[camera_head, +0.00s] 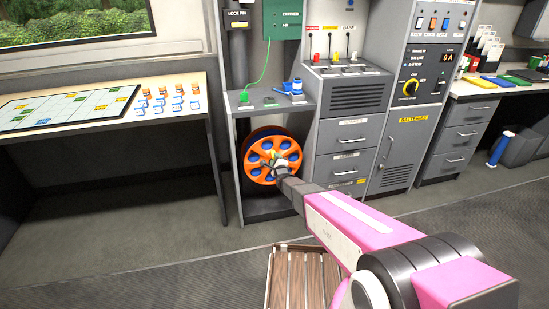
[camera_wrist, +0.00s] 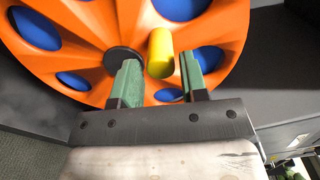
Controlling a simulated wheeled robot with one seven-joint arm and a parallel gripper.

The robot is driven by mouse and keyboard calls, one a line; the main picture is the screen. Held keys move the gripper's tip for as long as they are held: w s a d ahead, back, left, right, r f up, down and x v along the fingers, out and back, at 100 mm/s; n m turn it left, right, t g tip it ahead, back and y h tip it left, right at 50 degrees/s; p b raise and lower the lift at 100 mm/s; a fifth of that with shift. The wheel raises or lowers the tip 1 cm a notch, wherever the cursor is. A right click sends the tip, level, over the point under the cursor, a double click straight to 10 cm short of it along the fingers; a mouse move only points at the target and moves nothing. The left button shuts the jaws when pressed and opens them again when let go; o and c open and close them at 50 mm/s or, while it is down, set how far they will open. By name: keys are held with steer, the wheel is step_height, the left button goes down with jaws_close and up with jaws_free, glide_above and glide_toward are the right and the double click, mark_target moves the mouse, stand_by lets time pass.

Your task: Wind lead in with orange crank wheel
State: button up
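The orange crank wheel (camera_head: 260,176) stands upright in the open lower bay of the grey cabinet, with blue showing through its holes. It fills much of the wrist view (camera_wrist: 85,22), where its dark hub and yellow crank handle (camera_wrist: 160,53) show. My gripper (camera_head: 275,162) is in front of the wheel. In the wrist view its two green fingers (camera_wrist: 158,76) are apart, with the handle between their tips. The handle lies nearer the right finger, and a gap shows on its left. A thin green lead (camera_head: 262,72) hangs from the green panel to the shelf above the wheel.
A shelf (camera_head: 270,103) with blue items lies above the bay. Grey drawers (camera_head: 343,137) stand close to the right of the wheel. A table (camera_head: 110,125) with a board is at left. A slatted wooden piece (camera_head: 292,280) lies on the floor below my arm.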

steer(key=v, duration=0.7)
steer(key=shift+r, duration=0.1)
steer(key=s+d+r+n+g+h, duration=0.1)
steer(key=s+d+n+g+h, duration=0.1)
steer(key=s+d+n+g, duration=0.45)
steer(key=s+d+r+n+g+h, duration=0.1)
steer(key=s+d+n+g+h, duration=0.2)
steer(key=d, duration=0.6)
steer(key=s+d+r+n+g, duration=0.3)
steer(key=s+d+n+g, duration=0.1)
steer(key=s, duration=0.4)
steer(key=s+d+r+n+g, duration=0.2)
steer(key=s+d+n+g, duration=0.1)
steer(key=s+d+n, duration=0.2)
steer(key=s, duration=0.2)
steer(key=shift+s+r+g+h, duration=0.3)
steer(key=shift+s+r+g, duration=0.05)
steer(key=shift+r, duration=0.05)
steer(key=shift+n, duration=0.25)
